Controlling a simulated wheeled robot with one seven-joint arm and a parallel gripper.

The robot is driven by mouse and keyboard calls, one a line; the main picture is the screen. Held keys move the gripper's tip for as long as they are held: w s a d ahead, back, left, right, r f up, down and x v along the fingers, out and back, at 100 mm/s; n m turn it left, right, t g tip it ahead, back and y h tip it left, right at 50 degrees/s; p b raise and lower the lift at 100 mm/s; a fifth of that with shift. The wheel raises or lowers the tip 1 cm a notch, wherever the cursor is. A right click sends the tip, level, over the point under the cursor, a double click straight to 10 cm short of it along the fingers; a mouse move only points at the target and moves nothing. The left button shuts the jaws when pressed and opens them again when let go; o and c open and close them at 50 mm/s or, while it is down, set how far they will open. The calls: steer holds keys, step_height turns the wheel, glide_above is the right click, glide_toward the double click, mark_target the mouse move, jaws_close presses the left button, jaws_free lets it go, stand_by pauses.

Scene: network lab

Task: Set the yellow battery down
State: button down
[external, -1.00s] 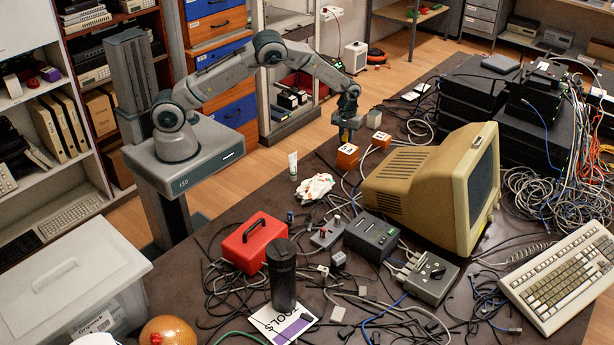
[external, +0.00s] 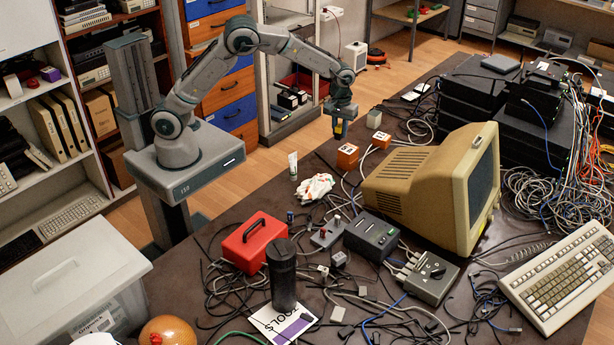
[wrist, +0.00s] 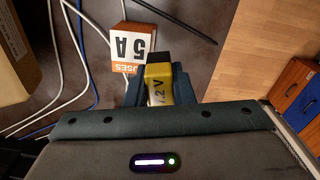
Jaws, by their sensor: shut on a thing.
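The yellow battery (wrist: 159,90), with a black end and "2 V" lettering in view, is between the fingers of my gripper (wrist: 160,88) in the wrist view. The fingers are shut on it. In the external view my gripper (external: 339,122) is above the far left edge of the dark table (external: 240,222), and the battery (external: 338,129) shows as a small yellow patch below it. The battery appears held above the table, apart from its top.
An orange and white fuse box (external: 347,156) stands close by on the table, with another small orange box (external: 381,140) beyond it. A beige monitor (external: 415,190) stands to the right. Cables run around the boxes.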

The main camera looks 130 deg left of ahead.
mark_target(340, 126)
steer(key=shift+d+r, duration=0.2)
steer(key=shift+d, duration=0.1)
steer(key=shift+w+r, duration=0.1)
steer(key=shift+r, duration=0.45)
step_height(340, 126, up, 4)
steer(key=shift+r, duration=0.15)
steer(key=w+d+m+b, duration=0.2)
steer(key=w+d+m, duration=0.3)
steer(key=d, duration=0.7)
steer(key=w+d+m+b, duration=0.1)
steer(key=w+d+m, duration=0.1)
steer(key=w+d, duration=0.8)
steer(key=w+d+m+b, duration=0.2)
steer(key=w+d+m, duration=0.2)
steer(key=d, duration=1.1)
steer(key=s+d+m+b, duration=0.1)
steer(key=s+d+m, duration=0.2)
steer(key=d, duration=0.9)
steer(key=s+d+m+b, duration=0.1)
steer(key=s+d+m, duration=0.2)
steer(key=d, duration=0.9)
steer(key=s+d+m+b, duration=0.1)
steer(key=s+d+m, duration=0.15)
steer(key=d, duration=0.95)
steer(key=shift+m, duration=0.45)
step_height(340, 126, down, 11)
steer(key=shift+a+r, duration=0.15)
steer(key=shift+f+b, duration=0.4)
steer(key=shift+f, duration=2.35)
